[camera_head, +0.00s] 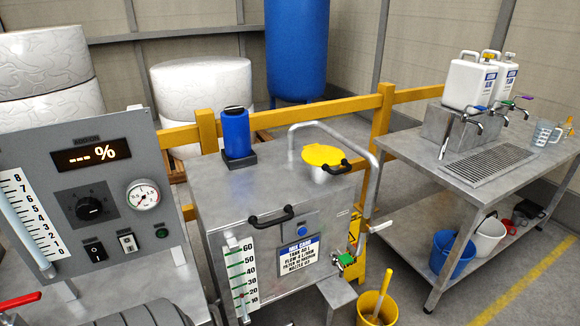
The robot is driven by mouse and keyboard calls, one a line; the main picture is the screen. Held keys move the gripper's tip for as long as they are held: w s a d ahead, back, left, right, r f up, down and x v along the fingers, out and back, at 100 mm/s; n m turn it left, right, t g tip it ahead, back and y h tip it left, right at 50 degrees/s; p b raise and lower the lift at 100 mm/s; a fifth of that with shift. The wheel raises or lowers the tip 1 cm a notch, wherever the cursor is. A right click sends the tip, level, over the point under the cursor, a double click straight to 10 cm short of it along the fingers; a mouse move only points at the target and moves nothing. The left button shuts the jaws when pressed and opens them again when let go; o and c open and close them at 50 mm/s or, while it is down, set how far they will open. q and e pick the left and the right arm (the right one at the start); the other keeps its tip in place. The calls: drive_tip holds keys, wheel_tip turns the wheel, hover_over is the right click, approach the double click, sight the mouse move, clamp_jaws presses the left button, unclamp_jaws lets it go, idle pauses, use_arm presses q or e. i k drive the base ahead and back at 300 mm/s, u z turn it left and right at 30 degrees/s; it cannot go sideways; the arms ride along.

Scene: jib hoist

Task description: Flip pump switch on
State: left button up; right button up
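A grey control panel (112,180) stands at the left. Low on it are a black rocker switch (95,250) and, to its right, a switch on a light plate (128,242). Any labels on them are too small to read, so I cannot tell which is the pump switch, or their positions. A dark green round lamp or button (162,233) sits further right. Above are a black knob (90,207), a round gauge (143,195) and a display (91,155) reading "--- %". Neither of my grippers is in view.
A metal tank (225,195) with black handles and a yellow lid (324,156) stands right of the panel. A red lever (20,301) and a dark ribbed body (135,315) lie below the panel. A yellow bucket (376,308) stands on the floor, a steel table (425,137) at right.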

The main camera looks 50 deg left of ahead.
sight(96, 253)
drive_tip(key=u, duration=2.85)
